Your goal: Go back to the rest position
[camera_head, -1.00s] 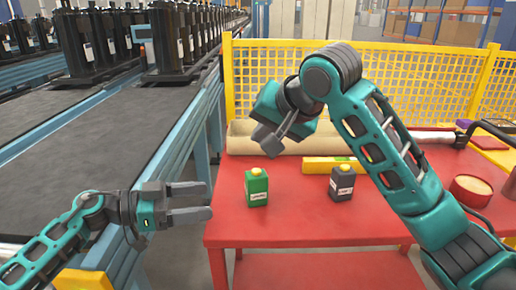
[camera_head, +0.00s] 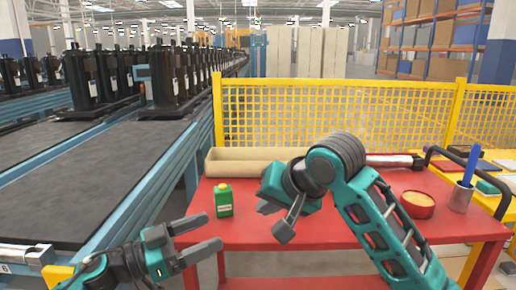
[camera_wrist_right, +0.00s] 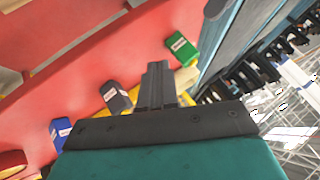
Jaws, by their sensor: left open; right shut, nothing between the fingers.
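My left gripper (camera_head: 198,242) is at the lower left of the head view, its two fingers apart with nothing between them, left of the red table's front edge. My right gripper (camera_head: 284,226) is over the red table (camera_head: 330,236) in the head view, seen partly from behind its wrist. In the right wrist view its fingers (camera_wrist_right: 157,84) are together and hold nothing. The right arm reaches in from the lower right and hides part of the tabletop.
A green bottle (camera_head: 223,200) stands on the table's left; a grey bottle (camera_wrist_right: 116,97) and a blue one (camera_wrist_right: 61,133) show in the wrist view. The conveyor (camera_head: 90,180) runs at left.

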